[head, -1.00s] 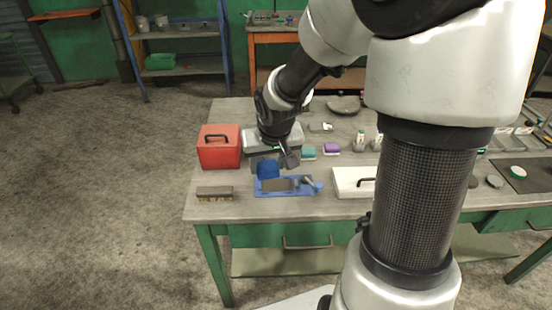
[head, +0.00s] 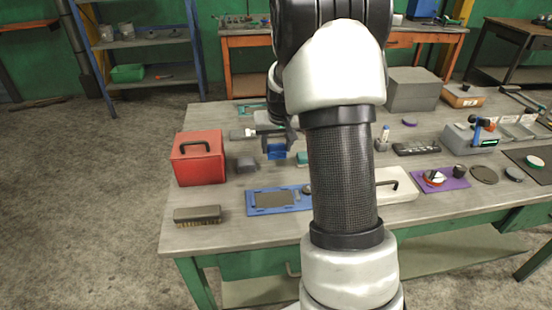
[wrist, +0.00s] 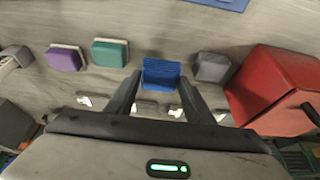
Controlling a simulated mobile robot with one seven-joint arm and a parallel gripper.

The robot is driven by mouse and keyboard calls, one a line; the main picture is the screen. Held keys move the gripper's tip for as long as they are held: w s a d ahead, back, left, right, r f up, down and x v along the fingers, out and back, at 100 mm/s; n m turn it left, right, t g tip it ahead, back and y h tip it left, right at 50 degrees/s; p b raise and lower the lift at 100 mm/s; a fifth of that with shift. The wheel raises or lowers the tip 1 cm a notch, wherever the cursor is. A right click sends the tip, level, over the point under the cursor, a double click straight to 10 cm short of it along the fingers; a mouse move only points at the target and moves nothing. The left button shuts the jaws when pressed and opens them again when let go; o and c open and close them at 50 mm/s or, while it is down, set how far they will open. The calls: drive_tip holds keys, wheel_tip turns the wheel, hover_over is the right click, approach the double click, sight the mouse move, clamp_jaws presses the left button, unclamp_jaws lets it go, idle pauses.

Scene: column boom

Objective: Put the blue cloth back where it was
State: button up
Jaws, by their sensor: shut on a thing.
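My gripper (head: 279,140) is shut on the blue cloth (head: 277,153), a small ribbed blue piece. In the wrist view the cloth (wrist: 161,73) sits between the two fingertips (wrist: 160,82). In the head view it is over the back part of the table, between a dark grey block (head: 247,163) and a teal block (head: 302,158). I cannot tell whether it touches the tabletop. The blue tray (head: 295,206), with a grey pad in it, lies nearer the front edge. My arm hides part of the table right of the tray.
A red box (head: 200,165) stands left of the grey block. A brush (head: 197,215) lies at the front left. In the wrist view a purple block (wrist: 64,59) sits beside the teal one (wrist: 110,53). Bare tabletop shows between brush and grey block.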

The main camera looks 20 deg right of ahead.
sight(277, 151)
drive_tip(key=shift+f, duration=2)
drive_tip(key=shift+f+b, duration=0.15)
drive_tip(key=shift+b, duration=0.25)
drive_tip(key=o, duration=0.9)
